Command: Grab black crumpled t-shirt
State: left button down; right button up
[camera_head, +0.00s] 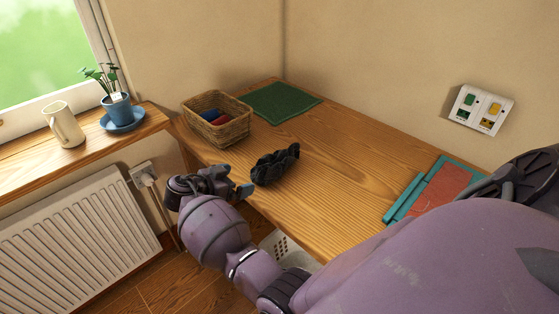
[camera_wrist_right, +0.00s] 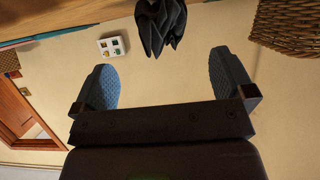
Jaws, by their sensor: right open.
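The black crumpled t-shirt (camera_head: 275,165) lies bunched up on the wooden desk, near its front left edge. My right gripper (camera_head: 236,181) is just left of the t-shirt at the desk edge, with its blue-grey finger pads pointing towards it. In the right wrist view the gripper (camera_wrist_right: 166,76) is open, with nothing between its fingers. The t-shirt (camera_wrist_right: 160,25) shows there beyond the fingertips, roughly centred between them. My left gripper does not show.
A wicker basket (camera_head: 246,127) with folded cloth stands behind the t-shirt, beside a green mat (camera_head: 280,102). A red and teal item (camera_head: 405,199) lies at the right. A radiator (camera_head: 78,235) and windowsill (camera_head: 22,162) are at the left. The desk's middle is bare.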

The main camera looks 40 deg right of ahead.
aim_at(254, 174)
jog(key=x, duration=0.4)
jog(key=shift+d, duration=0.15)
jog(key=shift+w+x, duration=0.2)
jog(key=shift+x, duration=2.9)
jog(key=c, duration=0.8)
jog(key=shift+c, duration=0.3)
jog(key=shift+r+p, duration=0.1)
jog(key=shift+p, duration=0.2)
